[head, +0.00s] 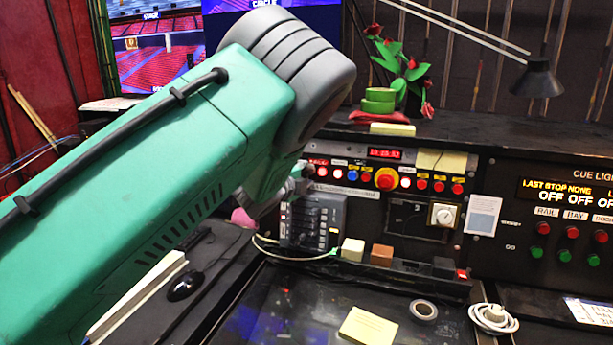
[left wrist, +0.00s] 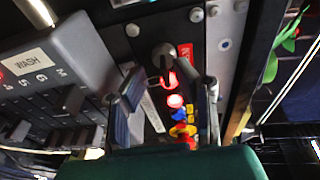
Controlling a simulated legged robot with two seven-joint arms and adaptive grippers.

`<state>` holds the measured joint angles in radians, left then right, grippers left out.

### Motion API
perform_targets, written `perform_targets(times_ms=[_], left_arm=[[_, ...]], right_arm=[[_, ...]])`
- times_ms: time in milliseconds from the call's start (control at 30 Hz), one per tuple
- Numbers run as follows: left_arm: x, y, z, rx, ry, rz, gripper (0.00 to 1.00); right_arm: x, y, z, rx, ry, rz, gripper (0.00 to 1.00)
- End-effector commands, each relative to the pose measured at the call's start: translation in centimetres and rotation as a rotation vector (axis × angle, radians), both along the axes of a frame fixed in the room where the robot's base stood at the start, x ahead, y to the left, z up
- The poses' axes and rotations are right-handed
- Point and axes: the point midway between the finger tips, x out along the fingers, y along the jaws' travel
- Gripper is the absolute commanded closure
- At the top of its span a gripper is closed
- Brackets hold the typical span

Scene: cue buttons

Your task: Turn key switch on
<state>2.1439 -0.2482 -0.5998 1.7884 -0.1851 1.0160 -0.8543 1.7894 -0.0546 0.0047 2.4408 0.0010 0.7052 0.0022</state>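The key switch (left wrist: 163,56) shows in the left wrist view as a dark, round-ended piece on the black panel, beside a red label (left wrist: 186,52) that is only partly legible. In the head view my left arm and gripper hide it. My left gripper (left wrist: 170,80) is open, with one finger on each side of the line to the switch. Nothing is seen between the fingers but the panel behind. In the head view the left gripper (head: 298,180) is at the left end of the button row. Contact with the switch cannot be told. My right gripper is not in view.
Lit buttons and a red emergency knob (head: 386,179) run along the panel to the right. A grey fader box (head: 313,222) stands just below the gripper; it also fills the left of the wrist view (left wrist: 60,80). A mouse (head: 187,284) lies on the desk.

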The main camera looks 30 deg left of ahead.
Motion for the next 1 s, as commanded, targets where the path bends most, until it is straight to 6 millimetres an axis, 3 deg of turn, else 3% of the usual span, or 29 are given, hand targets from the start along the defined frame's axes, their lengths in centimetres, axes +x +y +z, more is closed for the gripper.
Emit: perform_targets(times_ms=[267, 700, 1000], left_arm=[[-0.9, 0.0, 0.3, 0.0, -0.003, 0.003, 0.74], [-9.3, -0.7, 1.5, -0.001, 0.0, 0.002, 0.74], [-11.6, -1.0, 1.7, 0.0, 0.0, -0.001, 0.74]], right_arm=[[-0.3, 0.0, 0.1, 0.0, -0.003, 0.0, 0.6], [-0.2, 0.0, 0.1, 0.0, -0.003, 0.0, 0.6], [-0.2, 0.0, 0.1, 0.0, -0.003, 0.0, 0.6]])
